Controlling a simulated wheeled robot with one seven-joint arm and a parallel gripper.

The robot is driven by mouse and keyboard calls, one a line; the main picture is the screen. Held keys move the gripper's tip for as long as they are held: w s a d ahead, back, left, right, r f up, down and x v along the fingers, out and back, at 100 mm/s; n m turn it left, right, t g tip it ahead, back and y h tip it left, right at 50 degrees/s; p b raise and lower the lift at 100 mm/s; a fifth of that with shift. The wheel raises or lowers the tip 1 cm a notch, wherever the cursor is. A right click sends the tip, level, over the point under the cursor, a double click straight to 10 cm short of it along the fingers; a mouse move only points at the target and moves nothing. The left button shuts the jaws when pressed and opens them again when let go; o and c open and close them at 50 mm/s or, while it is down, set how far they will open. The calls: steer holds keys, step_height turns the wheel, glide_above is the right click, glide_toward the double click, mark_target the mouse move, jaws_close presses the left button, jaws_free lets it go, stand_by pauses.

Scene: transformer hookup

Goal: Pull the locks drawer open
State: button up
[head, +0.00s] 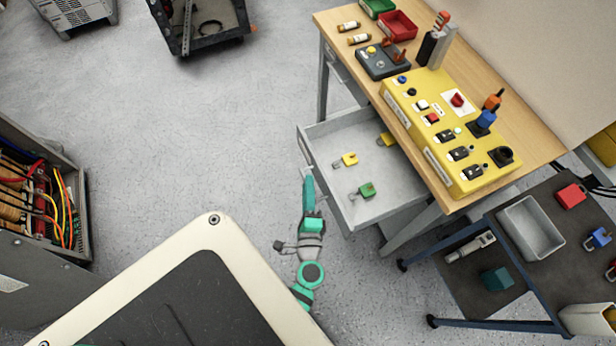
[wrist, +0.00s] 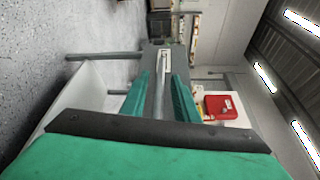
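The locks drawer (head: 395,190) stands pulled out from under the workbench in the head view. In it lie yellow padlocks (head: 349,159) and a green padlock (head: 366,190). My gripper (head: 308,174) is at the outer face of the drawer front, by its handle (head: 304,172). In the wrist view my two green fingers (wrist: 160,78) are apart. The grey drawer front (wrist: 156,55) and a light handle bar (wrist: 165,58) show between and beyond them, with no clear grip on the bar. The drawer's pale inside (wrist: 78,95) shows at left.
The wooden workbench (head: 540,130) carries a yellow control panel (head: 450,135), a red bin (head: 398,24) and a grey box (head: 383,62). A dark cart (head: 560,210) stands at right. An open cabinet with wires (head: 45,195) is at left. The floor left of the drawer is clear.

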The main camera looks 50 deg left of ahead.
steer(key=v, duration=0.9)
steer(key=shift+s+d, duration=0.1)
steer(key=s+d+f+n+t+h, duration=0.1)
steer(key=s+d+f+h, duration=0.1)
steer(key=d+h, duration=0.35)
steer(key=s+d+f+n+h, duration=0.1)
steer(key=d+f+n+h, duration=0.15)
steer(key=d, duration=0.55)
steer(key=s+d+r+n+t+h, duration=0.1)
steer(key=s+d+r+n+h, duration=0.1)
steer(key=r, duration=0.5)
steer(key=s+d+r+n+t+h, duration=0.2)
steer(key=d+r+n+h, duration=0.1)
steer(key=d+r, duration=0.4)
steer(key=shift+d+r+n+t, duration=0.2)
steer(key=shift+r+n+t, duration=0.1)
steer(key=shift+n, duration=0.45)
